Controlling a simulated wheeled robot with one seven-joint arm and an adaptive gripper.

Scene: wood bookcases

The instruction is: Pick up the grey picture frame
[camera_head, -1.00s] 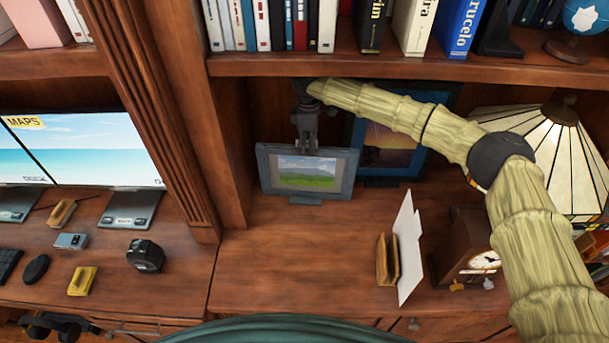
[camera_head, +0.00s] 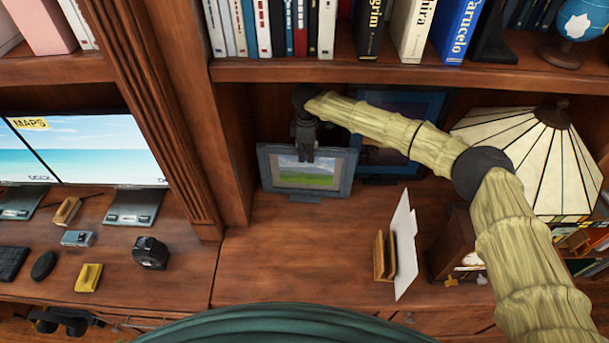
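The grey picture frame (camera_head: 336,186) shows a green landscape and stands upright on the wooden desk surface, inside the bookcase alcove. The fingers look close together from this angle. I cannot tell whether they are closed on the frame or only around it.
A blue picture frame (camera_head: 405,128) stands behind my arm. A stained-glass lamp (camera_head: 530,155), a wooden clock (camera_head: 452,250) and a letter holder (camera_head: 385,256) with white paper (camera_head: 404,245) are to the right. A bookshelf (camera_head: 390,72) hangs above. The desk in front is clear.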

